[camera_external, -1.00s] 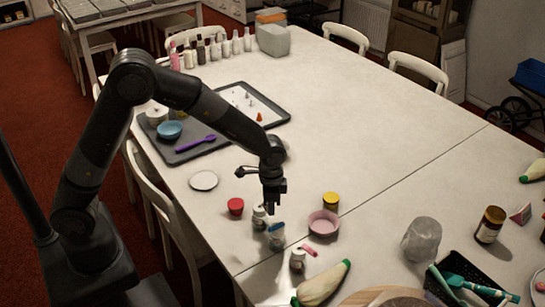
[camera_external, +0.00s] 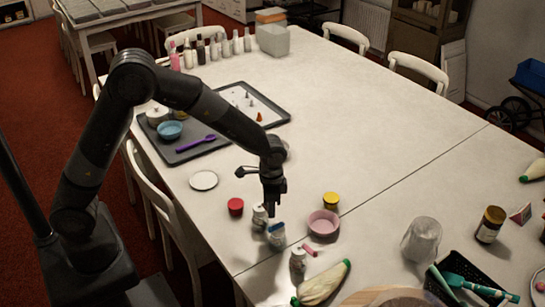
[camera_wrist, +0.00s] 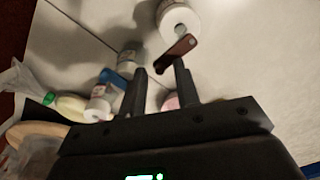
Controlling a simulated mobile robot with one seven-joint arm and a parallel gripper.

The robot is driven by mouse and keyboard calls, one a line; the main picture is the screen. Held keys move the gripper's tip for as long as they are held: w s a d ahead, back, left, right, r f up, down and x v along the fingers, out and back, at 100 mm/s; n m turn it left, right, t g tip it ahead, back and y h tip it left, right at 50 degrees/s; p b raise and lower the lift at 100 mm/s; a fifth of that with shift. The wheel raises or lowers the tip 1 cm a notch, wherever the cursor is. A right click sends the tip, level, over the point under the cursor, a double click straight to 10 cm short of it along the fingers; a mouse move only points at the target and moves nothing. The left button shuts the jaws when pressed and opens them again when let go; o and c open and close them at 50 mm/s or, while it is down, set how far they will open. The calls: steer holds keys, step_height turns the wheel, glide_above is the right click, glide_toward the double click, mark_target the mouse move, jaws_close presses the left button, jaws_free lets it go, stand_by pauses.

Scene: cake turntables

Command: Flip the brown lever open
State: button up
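A brown lever (camera_wrist: 176,54) sticks out from a white round-topped container (camera_wrist: 180,18) in the wrist view. It lies just beyond my fingertips and between their lines, and I cannot tell whether it touches either finger. My gripper (camera_wrist: 160,78) has its two fingers apart with nothing clearly held between them. In the external view my gripper (camera_external: 273,208) points down, low over the near part of the table, close to a small white bottle (camera_external: 259,217). The lever is too small or hidden to make out there.
A bottle with a blue top (camera_external: 276,235) and another white bottle (camera_external: 298,260) stand close by. A red-lidded jar (camera_external: 236,207), a pink bowl (camera_external: 323,222) and a yellow-lidded jar (camera_external: 331,200) are around my gripper.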

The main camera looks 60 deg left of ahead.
step_height(320, 180, up, 11)
steer(key=shift+f, duration=0.1)
stand_by(0.6)
step_height(320, 180, down, 11)
steer(key=n, duration=0.7)
stand_by(0.5)
jaws_close()
stand_by(0.3)
